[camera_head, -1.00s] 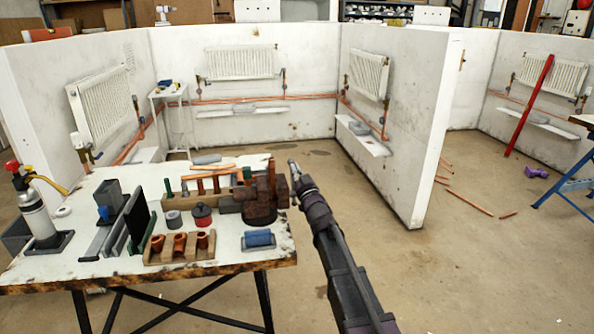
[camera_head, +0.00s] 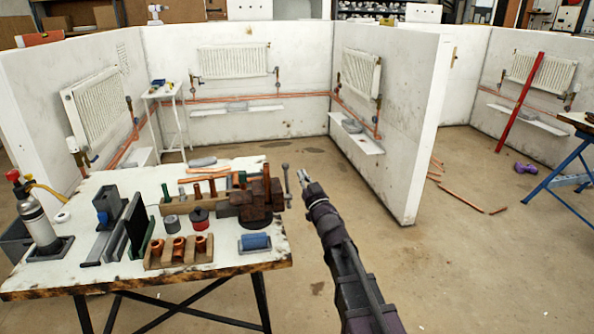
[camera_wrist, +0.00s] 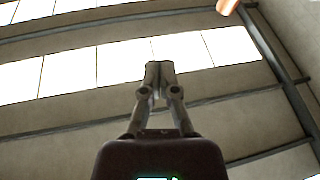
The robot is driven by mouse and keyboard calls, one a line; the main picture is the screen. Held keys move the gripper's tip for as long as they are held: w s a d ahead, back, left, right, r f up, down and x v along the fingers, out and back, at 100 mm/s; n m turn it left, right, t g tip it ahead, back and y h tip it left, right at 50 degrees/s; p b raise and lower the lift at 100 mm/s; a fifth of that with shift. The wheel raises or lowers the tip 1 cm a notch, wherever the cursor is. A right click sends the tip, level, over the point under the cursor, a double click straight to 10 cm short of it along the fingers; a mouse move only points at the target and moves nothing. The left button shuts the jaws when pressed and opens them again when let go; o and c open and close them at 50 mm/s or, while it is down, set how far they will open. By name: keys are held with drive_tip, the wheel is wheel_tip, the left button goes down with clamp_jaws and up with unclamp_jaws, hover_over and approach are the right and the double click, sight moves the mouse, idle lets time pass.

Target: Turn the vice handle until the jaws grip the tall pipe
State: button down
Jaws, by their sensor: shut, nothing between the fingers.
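The rusty brown vice (camera_head: 256,208) stands at the right edge of the workbench. Its grey handle (camera_head: 286,181) is a thin bar standing upright on the vice's right side. A short upright copper piece (camera_head: 266,171), probably the tall pipe, shows at the jaws; whether the jaws touch it is too small to tell. My gripper (camera_head: 303,174) is just right of the handle in the picture, apart from it, pointing up and to the left. In the wrist view my gripper (camera_wrist: 159,68) is shut and empty, pointing toward the ceiling. A copper-coloured end (camera_wrist: 228,5) shows at that view's top edge.
White partition walls (camera_head: 400,120) with radiators stand behind.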

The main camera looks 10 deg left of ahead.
drive_tip(key=s, duration=0.1)
drive_tip(key=s+d+r+p, duration=0.1)
drive_tip(key=shift+s+d+r, duration=0.15)
drive_tip(key=shift+s+d, duration=0.15)
drive_tip(key=shift+w, duration=0.1)
drive_tip(key=w+d+m+g+h+p, duration=0.2)
drive_tip(key=w+d+m+h+p, duration=0.15)
drive_tip(key=m+h+p, duration=0.7)
drive_tip(key=s+a+m+g+y+p, duration=0.1)
drive_tip(key=m+g+y, duration=0.1)
drive_tip(key=m, duration=0.1)
drive_tip(key=s+a+m+g+y, duration=0.1)
drive_tip(key=s+m+y, duration=0.1)
drive_tip(key=m, duration=0.1)
drive_tip(key=s+a+m+g+y+p, duration=0.1)
drive_tip(key=m+g+y, duration=0.1)
drive_tip(key=m, duration=0.1)
drive_tip(key=shift+s+a+f+g+p, duration=0.2)
drive_tip(key=shift+a+f+g+p, duration=0.1)
drive_tip(key=shift+a+p, duration=0.05)
